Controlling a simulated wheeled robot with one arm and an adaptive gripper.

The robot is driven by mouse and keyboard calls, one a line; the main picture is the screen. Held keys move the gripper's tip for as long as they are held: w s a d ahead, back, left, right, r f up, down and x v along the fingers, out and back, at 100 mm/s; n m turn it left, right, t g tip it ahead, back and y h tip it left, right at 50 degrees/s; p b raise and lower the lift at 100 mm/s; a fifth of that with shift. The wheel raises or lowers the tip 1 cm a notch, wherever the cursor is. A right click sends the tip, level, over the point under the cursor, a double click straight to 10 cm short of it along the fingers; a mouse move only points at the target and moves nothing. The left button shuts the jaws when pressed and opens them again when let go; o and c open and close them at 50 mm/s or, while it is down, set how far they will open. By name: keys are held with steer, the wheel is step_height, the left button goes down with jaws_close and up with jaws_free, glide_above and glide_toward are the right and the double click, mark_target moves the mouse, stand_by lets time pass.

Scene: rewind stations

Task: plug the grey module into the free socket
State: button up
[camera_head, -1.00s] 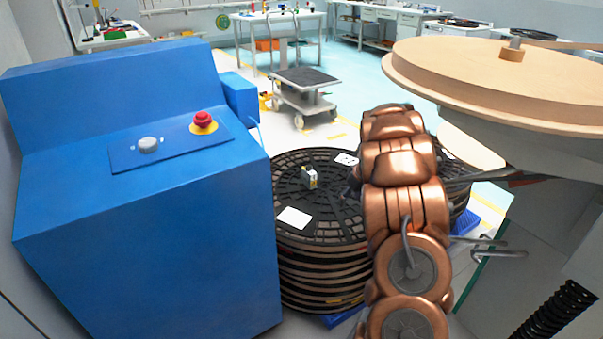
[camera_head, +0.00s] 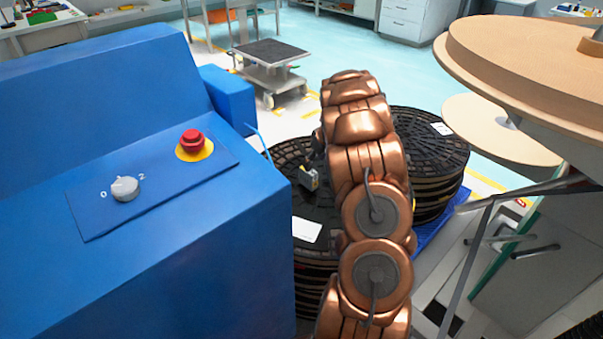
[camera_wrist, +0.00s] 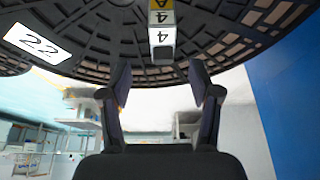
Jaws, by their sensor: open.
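A small grey block with a yellow part, which looks like the grey module (camera_head: 309,178), stands on top of the near black reel stack (camera_head: 312,203). In the wrist view the module (camera_wrist: 162,38) shows markings reading 4 and A, on the slatted black reel face (camera_wrist: 110,30). My gripper (camera_wrist: 160,72) is open and empty, its two fingers apart, with the module just beyond and between the tips. In the head view my copper arm hides the gripper. I cannot make out a free socket in either view.
A blue machine (camera_head: 150,250) with a knob (camera_head: 125,188) and a red button (camera_head: 193,142) fills the left. A second reel stack (camera_head: 425,150) stands behind my arm. A large tan disc (camera_head: 530,65) overhangs at right. A cart (camera_head: 268,65) stands farther back on open floor.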

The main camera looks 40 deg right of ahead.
mark_target(310, 169)
steer(key=shift+w+a+f, duration=0.15)
steer(key=shift+w+f, duration=0.1)
steer(key=shift+f, duration=0.2)
steer(key=shift+w+d+f, duration=0.1)
steer(key=shift+d+f, duration=0.2)
steer(key=shift+f, duration=0.35)
steer(key=shift+a+x, duration=0.2)
steer(key=shift+x, duration=1.05)
steer(key=shift+a+x, duration=0.15)
steer(key=shift+x, duration=1.1)
jaws_close()
